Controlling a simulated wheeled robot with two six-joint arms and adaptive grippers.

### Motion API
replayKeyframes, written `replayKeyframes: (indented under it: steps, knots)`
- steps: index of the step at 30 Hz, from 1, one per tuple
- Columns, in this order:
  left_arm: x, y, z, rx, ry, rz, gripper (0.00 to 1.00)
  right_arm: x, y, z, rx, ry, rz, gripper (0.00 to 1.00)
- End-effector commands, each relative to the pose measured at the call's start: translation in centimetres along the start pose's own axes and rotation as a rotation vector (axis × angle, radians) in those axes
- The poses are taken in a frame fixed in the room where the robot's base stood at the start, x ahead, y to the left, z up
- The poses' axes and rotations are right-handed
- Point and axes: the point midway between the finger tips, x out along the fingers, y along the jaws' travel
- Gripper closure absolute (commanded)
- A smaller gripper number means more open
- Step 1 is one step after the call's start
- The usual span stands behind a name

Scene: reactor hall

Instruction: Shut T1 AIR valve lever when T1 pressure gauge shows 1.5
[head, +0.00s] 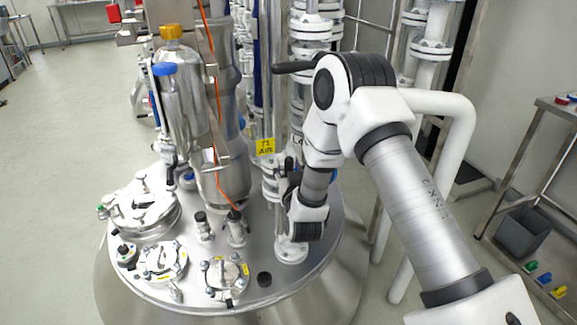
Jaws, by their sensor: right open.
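A yellow tag reading T1 AIR (265,147) hangs on the vertical pipework at the middle of the head view, above the round steel vessel lid. My right arm comes in from the right, bends over and reaches down to this pipework. My right gripper (290,182) is open, its dark fingers just right of and below the tag, close to the white flanged pipe. I cannot tell whether it touches anything. The T1 AIR lever is not clearly visible; my arm and gripper cover that area. I cannot make out a T1 pressure gauge or its reading. My left gripper is not in view.
The steel vessel lid (185,283) carries several ports and clamps. A black handle (296,67) juts out beside my arm's elbow. White pipes (462,135) rise at the right. The floor at left is clear.

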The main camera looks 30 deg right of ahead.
Motion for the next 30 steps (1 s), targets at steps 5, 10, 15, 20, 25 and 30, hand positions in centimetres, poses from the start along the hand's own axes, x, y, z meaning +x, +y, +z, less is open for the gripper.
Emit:
replayKeyframes:
  steps: [5,10,15,20,25,30]
  knots:
    - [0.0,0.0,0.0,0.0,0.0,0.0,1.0,0.0,0.0,0.1,0.0,-0.001,0.0,0.52]
    - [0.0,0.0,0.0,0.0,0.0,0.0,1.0,0.0,0.0,0.1,0.0,-0.001,0.0,1.0]
    - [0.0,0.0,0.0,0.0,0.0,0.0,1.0,0.0,0.0,0.1,0.001,-0.001,0.0,1.0]
    - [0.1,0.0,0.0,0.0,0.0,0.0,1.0,0.0,0.2,0.1,0.017,-0.004,0.0,1.0]
    - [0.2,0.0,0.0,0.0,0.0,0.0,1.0,0.1,0.8,0.1,0.07,-0.014,0.001,1.0]
    - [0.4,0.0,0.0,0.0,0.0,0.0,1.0,0.3,1.8,0.2,0.17,-0.034,0.003,1.0]
